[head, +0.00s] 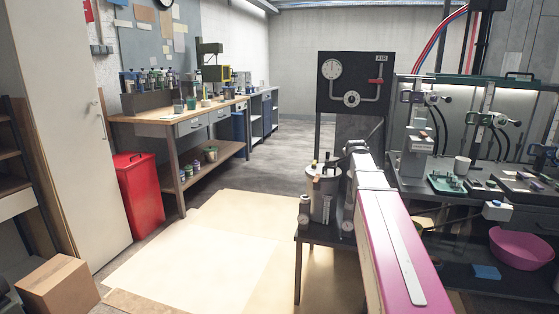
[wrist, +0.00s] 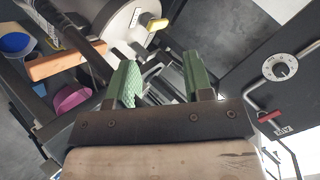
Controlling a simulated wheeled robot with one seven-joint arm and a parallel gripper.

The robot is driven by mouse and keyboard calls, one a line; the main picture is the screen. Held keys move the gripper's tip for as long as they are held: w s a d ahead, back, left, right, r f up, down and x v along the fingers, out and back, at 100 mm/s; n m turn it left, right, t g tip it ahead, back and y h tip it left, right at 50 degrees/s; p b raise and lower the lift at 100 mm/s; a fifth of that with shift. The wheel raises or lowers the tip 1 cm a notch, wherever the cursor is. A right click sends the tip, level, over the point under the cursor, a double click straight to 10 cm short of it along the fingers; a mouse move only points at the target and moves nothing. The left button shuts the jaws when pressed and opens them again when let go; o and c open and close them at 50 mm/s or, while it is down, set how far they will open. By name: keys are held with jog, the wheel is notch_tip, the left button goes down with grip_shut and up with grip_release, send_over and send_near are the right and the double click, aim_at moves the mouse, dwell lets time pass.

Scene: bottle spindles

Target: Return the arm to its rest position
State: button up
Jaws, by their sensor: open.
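My gripper (wrist: 163,80) shows in the wrist view with its two green fingers spread apart. Nothing is between the fingers, so it is open and empty. In the head view my arm reaches forward from the lower right, and the fingers are too small there to make out clearly. Beyond the fingers in the wrist view are a pale round part with a yellow handle (wrist: 157,24) and a dark panel with a dial (wrist: 280,67). No contact between the fingers and these things can be seen.
A metal pot (head: 323,194) stands on a small dark table just left of my arm. The gauge panel (head: 355,88) stands behind it. At right is a bench with bottle spindles (head: 418,143) and a pink basin (head: 520,248). Open floor (head: 205,240) lies left, before a red bin (head: 138,197).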

jog(key=s+a+f+n+g, duration=0.3)
jog(key=s+a+f+n, duration=0.1)
jog(key=s+f, duration=0.6)
jog(key=s+a+f+n+g+y, duration=0.1)
jog(key=s+a+f+n+g, duration=0.3)
jog(key=s+f, duration=0.7)
jog(key=s+a+f+n+g+y, duration=0.1)
jog(key=s+a+f+n+g, duration=0.2)
jog(key=s+f, duration=0.7)
jog(key=s+a+n, duration=0.2)
jog(key=s, duration=0.2)
jog(key=shift+s+a+f+g, duration=0.15)
jog(key=shift+a+f+g, duration=0.05)
jog(key=shift+g, duration=0.2)
